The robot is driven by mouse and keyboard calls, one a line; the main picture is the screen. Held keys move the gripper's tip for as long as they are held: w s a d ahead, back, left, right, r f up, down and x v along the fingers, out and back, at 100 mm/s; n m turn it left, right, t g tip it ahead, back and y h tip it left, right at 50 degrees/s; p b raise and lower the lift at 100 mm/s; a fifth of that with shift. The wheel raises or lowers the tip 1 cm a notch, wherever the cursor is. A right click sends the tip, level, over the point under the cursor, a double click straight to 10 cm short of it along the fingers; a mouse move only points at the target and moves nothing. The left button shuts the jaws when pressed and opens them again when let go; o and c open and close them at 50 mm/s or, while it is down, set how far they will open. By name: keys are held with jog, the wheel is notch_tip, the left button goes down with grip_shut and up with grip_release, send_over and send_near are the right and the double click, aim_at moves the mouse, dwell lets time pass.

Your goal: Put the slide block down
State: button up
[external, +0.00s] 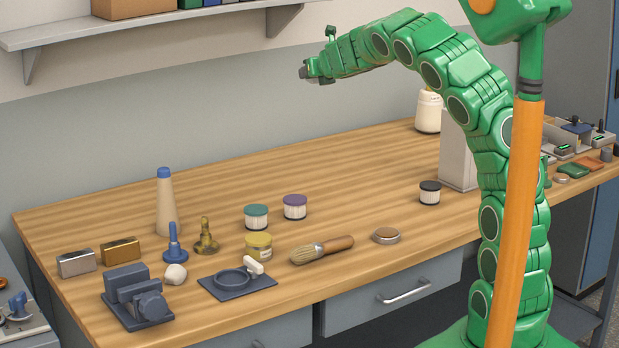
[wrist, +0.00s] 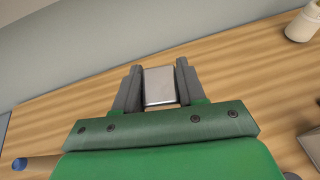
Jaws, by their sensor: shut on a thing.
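My gripper (external: 308,70) is high above the back of the workbench in the external view, at the end of the outstretched green arm. In the wrist view my gripper (wrist: 157,80) is shut on a silvery rectangular block, the slide block (wrist: 159,88), held between two grey fingers. The block is clear of the wooden bench top (external: 365,165). In the external view the held block is too small and too hidden by the fingers to make out clearly.
A silver block (external: 76,264) and a brass block (external: 121,251) stand at the left. A white bottle (external: 429,112) is at the back. The bench's back middle is clear.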

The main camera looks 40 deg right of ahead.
jog(key=w+a+n+g+y, duration=0.2)
jog(key=a+n+y, duration=0.75)
jog(key=a, duration=0.75)
jog(key=s+a+f+n+g+y, duration=0.3)
jog(key=s+a+n+g+y, duration=0.4)
jog(key=s+a+n+g, duration=0.6)
notch_tip(320, 180, down, 15)
jog(key=m+t, duration=0.2)
jog(key=shift+w+a+f, duration=0.45)
jog(key=shift+w+f, duration=1.3)
jog(key=shift+w, duration=0.4)
jog(key=shift+w+a+f, duration=0.5)
jog(key=shift+w+f, duration=1.3)
jog(key=shift+w, duration=0.35)
jog(key=shift+w+a+f, duration=0.45)
jog(key=shift+w+f, duration=1.3)
jog(key=shift+w, duration=0.4)
jog(key=shift+f, duration=1.5)
jog(key=shift+f, duration=0.1)
